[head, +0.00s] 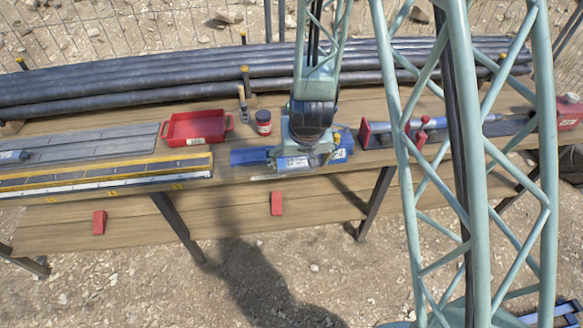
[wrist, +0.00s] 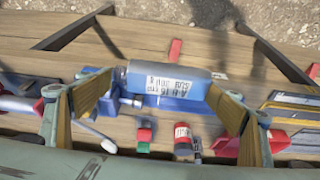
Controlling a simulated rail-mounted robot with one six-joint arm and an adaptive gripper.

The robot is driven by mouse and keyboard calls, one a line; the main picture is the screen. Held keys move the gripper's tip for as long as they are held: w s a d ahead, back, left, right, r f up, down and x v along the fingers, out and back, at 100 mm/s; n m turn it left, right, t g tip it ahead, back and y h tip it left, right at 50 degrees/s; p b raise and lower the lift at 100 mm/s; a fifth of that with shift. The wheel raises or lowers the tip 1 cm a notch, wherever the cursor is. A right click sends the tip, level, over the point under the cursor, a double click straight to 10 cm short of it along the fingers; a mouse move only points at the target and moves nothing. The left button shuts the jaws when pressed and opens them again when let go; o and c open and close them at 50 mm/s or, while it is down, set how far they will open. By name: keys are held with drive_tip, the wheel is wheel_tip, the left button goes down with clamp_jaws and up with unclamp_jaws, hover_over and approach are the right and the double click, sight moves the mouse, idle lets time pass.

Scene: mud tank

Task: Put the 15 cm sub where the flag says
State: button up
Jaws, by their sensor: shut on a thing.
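The sub is a short blue-grey cylinder with a white label, lying crosswise in my gripper in the wrist view (wrist: 170,83). The label seems to read "15" and "SUB". My gripper (wrist: 161,84) is shut on it, with one tan-padded finger at each end. In the head view the sub (head: 293,163) shows below my gripper (head: 305,155), over a blue holder (head: 248,157) on the bench. I cannot tell whether the sub touches the holder. I cannot make out a flag with readable writing.
A long yellow-edged rack (head: 110,173) and a red tray (head: 196,127) lie left on the bench (head: 340,215). A red-lidded jar (head: 263,123) stands behind. A red vise-like tool (head: 400,131) is at right. Long dark pipes (head: 150,85) line the back.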

drive_tip(key=w+d+r, duration=0.3)
drive_tip(key=d, duration=0.4)
drive_tip(key=w+d+r+b, duration=0.1)
drive_tip(key=w+d+r, duration=0.2)
drive_tip(key=d, duration=0.4)
drive_tip(key=w+d+r, duration=0.3)
drive_tip(key=d+r, duration=0.1)
drive_tip(key=d, duration=0.4)
drive_tip(key=shift+w+r+m+b, duration=0.35)
drive_tip(key=shift+w+m+b, duration=0.05)
